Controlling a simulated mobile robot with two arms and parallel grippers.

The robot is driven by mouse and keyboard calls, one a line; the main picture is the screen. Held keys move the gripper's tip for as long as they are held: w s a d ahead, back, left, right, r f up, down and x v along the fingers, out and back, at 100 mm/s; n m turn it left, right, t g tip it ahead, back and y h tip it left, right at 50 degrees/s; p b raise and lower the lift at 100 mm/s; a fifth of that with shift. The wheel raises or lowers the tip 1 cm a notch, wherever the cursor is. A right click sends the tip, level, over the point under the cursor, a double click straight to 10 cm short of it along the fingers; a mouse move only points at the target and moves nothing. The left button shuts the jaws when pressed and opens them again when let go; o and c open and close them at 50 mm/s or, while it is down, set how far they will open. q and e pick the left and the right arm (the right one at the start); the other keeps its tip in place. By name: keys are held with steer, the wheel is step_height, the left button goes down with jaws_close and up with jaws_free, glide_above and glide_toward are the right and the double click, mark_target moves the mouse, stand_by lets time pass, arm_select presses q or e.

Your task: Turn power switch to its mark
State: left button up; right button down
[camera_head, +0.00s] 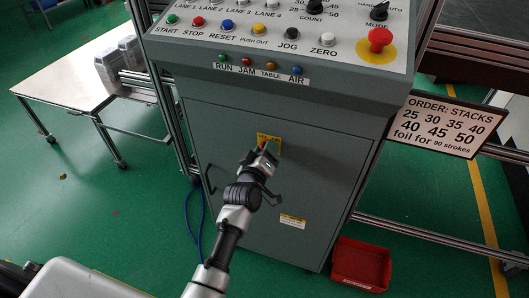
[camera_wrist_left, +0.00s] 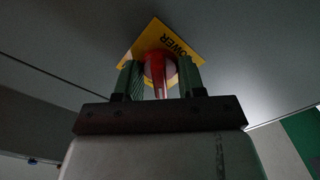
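The red power switch (camera_wrist_left: 158,68) sits on a yellow plate (camera_wrist_left: 178,38) marked "POWER", on the front of the grey cabinet. In the head view the yellow plate (camera_head: 275,140) shows just past my left gripper (camera_head: 266,151), which hides most of the switch. The mark for the switch cannot be made out. My right gripper is not in view.
The cabinet's upper panel has several buttons and a red emergency stop (camera_head: 380,40). A small yellow-and-white label (camera_head: 292,221) is lower on the cabinet front. A red bin (camera_head: 361,264) stands on the floor at right, below an order sign (camera_head: 437,124). A table (camera_head: 62,86) is at left.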

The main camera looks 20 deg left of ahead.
arm_select(q)
steer(key=s+b, duration=0.1)
steer(key=s, duration=0.9)
steer(key=shift+s+a, duration=0.15)
steer(key=shift+s, duration=0.25)
steer(key=s+d+f+m+g+h, duration=0.1)
steer(key=s+f+m+g, duration=0.3)
steer(key=f, duration=1.1)
steer(key=s+d+f+m+g, duration=0.15)
steer(key=s+f+g, duration=0.35)
steer(key=f, duration=1)
steer(key=s+a+f+m+g, duration=0.2)
steer(key=s+f, duration=0.4)
steer(key=s, duration=0.4)
steer(key=s+a+f+m+g+y, duration=0.1)
steer(key=s+a+f+g, duration=0.2)
steer(key=s+f, duration=0.3)
steer(key=s+a+f+m+g, duration=0.2)
steer(key=s+f, duration=0.4)
steer(key=s, duration=1)
steer(key=shift+s+a+f+m+g+y, duration=0.3)
steer(key=shift+a+g, duration=0.2)
steer(key=shift+a, duration=0.3)
